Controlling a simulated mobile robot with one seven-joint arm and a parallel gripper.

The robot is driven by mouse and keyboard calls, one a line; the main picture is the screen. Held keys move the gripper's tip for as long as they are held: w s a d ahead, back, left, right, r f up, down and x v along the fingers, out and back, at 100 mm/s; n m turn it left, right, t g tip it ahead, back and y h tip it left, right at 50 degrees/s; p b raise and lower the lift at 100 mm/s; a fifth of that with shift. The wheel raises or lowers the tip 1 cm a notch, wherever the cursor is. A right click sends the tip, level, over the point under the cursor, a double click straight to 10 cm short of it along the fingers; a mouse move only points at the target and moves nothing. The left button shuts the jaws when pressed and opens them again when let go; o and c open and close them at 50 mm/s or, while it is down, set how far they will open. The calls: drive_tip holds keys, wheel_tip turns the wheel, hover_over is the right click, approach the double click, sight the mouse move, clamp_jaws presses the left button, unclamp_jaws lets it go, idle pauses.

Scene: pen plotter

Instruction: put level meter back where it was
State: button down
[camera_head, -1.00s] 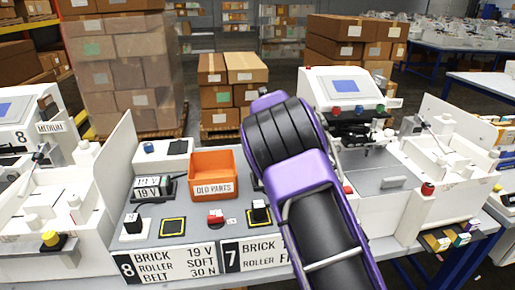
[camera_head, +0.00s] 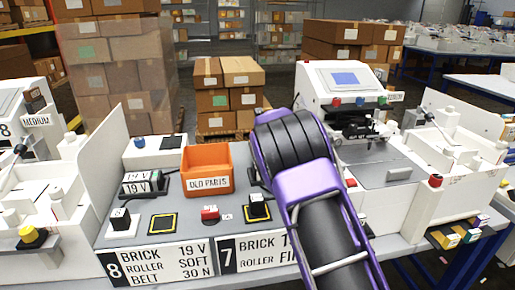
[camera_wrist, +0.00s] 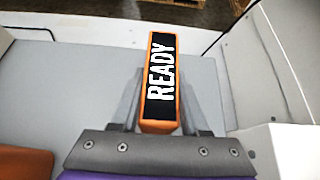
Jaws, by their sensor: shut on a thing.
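The level meter appears to be the orange block with a black face reading READY (camera_wrist: 161,80) in the wrist view. My gripper (camera_wrist: 160,118) is shut on it, with a dark finger on each side. The block stretches away from the gripper over a plain grey panel (camera_wrist: 75,80). I cannot tell whether it touches the panel. In the head view my purple and black arm hides the gripper and the block.
A white machine with a blue screen (camera_head: 343,83) stands behind right. White walls flank the panel.

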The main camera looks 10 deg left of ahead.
drive_tip(key=shift+r, duration=0.1)
drive_tip(key=shift+f, duration=0.25)
drive_tip(key=shift+c, duration=2)
unclamp_jaws()
drive_tip(key=shift+r, duration=0.1)
drive_tip(key=shift+r, duration=0.1)
drive_tip(key=shift+r, duration=0.1)
drive_tip(key=b+v, duration=0.1)
drive_tip(key=v, duration=1.1)
drive_tip(key=shift+b, duration=0.35)
